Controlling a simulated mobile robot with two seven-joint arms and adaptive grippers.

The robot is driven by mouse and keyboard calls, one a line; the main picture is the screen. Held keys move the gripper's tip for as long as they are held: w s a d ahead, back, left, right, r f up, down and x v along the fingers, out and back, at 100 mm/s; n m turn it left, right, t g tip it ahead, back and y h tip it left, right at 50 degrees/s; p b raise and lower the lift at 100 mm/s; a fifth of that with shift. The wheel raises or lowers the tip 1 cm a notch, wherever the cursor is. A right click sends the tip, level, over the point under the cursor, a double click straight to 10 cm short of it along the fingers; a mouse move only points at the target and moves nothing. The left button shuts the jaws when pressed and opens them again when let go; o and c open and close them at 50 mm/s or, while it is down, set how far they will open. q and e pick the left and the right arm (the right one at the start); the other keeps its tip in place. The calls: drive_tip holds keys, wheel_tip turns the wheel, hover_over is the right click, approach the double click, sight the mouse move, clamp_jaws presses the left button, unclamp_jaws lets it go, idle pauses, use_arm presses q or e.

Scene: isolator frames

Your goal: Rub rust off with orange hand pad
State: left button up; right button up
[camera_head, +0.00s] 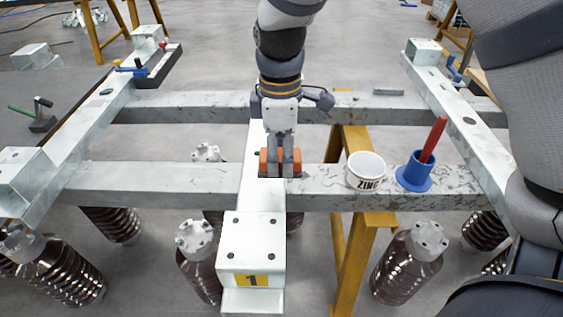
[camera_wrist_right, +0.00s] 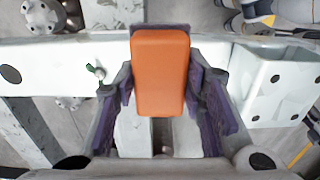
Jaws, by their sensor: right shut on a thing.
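My right gripper (camera_head: 281,170) points down over the middle beam of the steel frame and is shut on the orange hand pad (camera_head: 266,164). In the right wrist view the pad (camera_wrist_right: 160,72) is a rounded orange block between the purple-lined fingers. It lies at the crossing of the pale lengthwise beam (camera_head: 262,193) and the near cross beam (camera_head: 200,177). I cannot tell whether it touches the metal. Rust is not clearly visible; the area under the pad is hidden. My left gripper is not in view.
A white pot marked ZINC (camera_head: 365,171) and a blue holder (camera_head: 415,174) with a red-handled tool (camera_head: 433,139) stand on the near cross beam, right of the pad. A dark tray (camera_head: 158,67) with small tools lies at the back left. Ribbed brown insulators (camera_head: 405,265) stand below.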

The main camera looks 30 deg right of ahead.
drive_tip(key=shift+r, duration=1.1)
